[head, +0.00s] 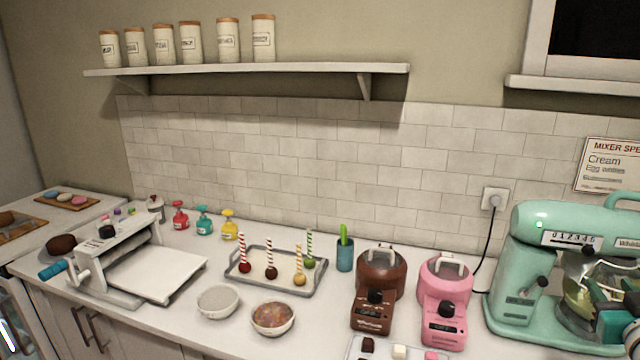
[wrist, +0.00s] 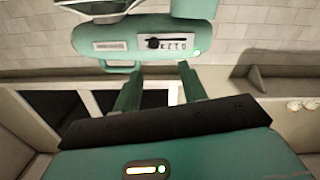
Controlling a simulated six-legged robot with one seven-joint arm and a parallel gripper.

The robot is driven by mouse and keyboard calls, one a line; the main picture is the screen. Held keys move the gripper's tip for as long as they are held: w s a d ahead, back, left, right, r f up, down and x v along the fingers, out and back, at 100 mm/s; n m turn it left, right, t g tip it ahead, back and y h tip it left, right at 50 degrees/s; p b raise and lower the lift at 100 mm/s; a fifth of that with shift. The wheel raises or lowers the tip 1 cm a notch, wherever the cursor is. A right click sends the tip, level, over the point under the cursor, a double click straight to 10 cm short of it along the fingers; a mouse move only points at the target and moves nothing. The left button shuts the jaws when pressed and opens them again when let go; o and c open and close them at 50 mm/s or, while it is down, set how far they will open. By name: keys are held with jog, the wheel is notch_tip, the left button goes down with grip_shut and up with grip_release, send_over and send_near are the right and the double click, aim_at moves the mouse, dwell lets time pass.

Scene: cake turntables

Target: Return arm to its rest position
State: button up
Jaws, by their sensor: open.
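My gripper (wrist: 158,76) shows in the wrist view with two dark green fingers spread apart. Nothing is held between them. The mint-green stand mixer (wrist: 105,39) lies beyond the fingertips at the top of the wrist view, its speed scale and black knob facing me. In the head view the same mixer (head: 508,285) stands at the right end of the counter. Dark and teal parts, probably of my arm, cover part of its bowl at the right edge. Whether the fingertips touch the mixer cannot be told.
On the counter (head: 205,335) stand brown (head: 381,272) and pink (head: 446,280) machines, a cake-pop tray (head: 245,281), two bowls, colored bottles and a dough roller (head: 120,250). A shelf (head: 240,70) with several canisters hangs above. Free air lies above the counter.

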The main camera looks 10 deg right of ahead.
jog(key=w+a+f+g+y, duration=0.15)
jog(key=w+a, duration=0.35)
jog(key=a, duration=0.5)
jog(key=w+a+g+y, duration=0.1)
jog(key=w+a+g, duration=0.25)
jog(key=a, duration=0.75)
jog(key=s+a+f+n+g+y, duration=0.1)
jog(key=s+a+f+y, duration=0.1)
jog(key=a, duration=0.6)
jog(key=s+a+f+n+g+y, duration=0.1)
jog(key=s+a+f+g+y, duration=0.1)
jog(key=s+a, duration=0.2)
jog(key=s+a+f+n+g+y, duration=0.1)
jog(key=s+a+f+n+y, duration=0.1)
jog(key=a, duration=0.9)
jog(key=shift+s+a+f+y, duration=0.2)
jog(key=shift+s+a+y, duration=0.1)
jog(key=shift+s+y, duration=0.2)
jog(key=shift+c, duration=0.6)
jog(key=shift+d, duration=0.25)
